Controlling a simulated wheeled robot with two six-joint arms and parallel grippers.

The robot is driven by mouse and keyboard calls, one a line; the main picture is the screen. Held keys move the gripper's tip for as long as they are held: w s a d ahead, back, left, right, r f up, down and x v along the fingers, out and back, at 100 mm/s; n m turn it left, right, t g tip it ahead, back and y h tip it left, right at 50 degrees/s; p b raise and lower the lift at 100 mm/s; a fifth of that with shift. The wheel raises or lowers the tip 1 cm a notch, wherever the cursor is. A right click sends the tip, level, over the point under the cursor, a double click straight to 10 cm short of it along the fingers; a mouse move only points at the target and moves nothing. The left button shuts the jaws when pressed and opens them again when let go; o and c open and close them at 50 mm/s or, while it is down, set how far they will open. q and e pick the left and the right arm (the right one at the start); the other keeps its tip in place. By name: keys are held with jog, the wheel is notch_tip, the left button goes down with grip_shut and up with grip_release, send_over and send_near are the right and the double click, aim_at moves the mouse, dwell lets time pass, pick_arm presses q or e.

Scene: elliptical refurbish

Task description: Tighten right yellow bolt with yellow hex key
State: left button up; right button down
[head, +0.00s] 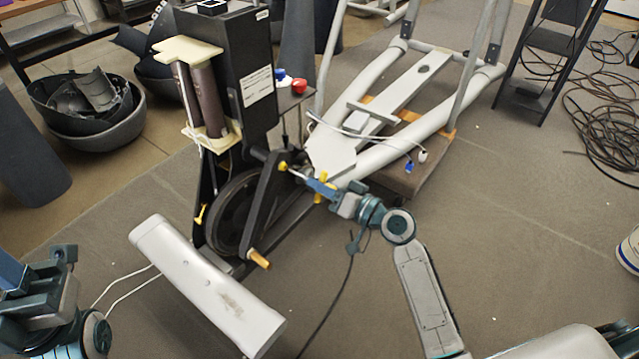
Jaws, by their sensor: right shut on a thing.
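The right yellow bolt (283,166) is on the upper end of the dark crank arm on the elliptical's right side. My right gripper (325,188) is just right of it, shut on the yellow hex key (320,197). A thin light shaft runs from the gripper toward the bolt. Its tip appears at the bolt, but I cannot tell whether it is seated. Another yellow bolt (200,214) shows on the elliptical's left side. My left gripper (30,295) is at the lower left, away from the machine; its jaw opening is unclear.
The elliptical's black housing (240,80) and flywheel (235,215) stand just left of my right gripper. A grey foot beam (210,285) lies in front. The grey frame (440,115) extends behind. Black bins (95,110) stand left; cables (600,105) lie right. Carpet at lower centre is mostly clear.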

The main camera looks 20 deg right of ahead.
jog(key=b+v, duration=0.1)
jog(key=v, duration=0.6)
jog(key=shift+b, duration=0.35)
jog(key=shift+f, duration=0.1)
dwell(0.4)
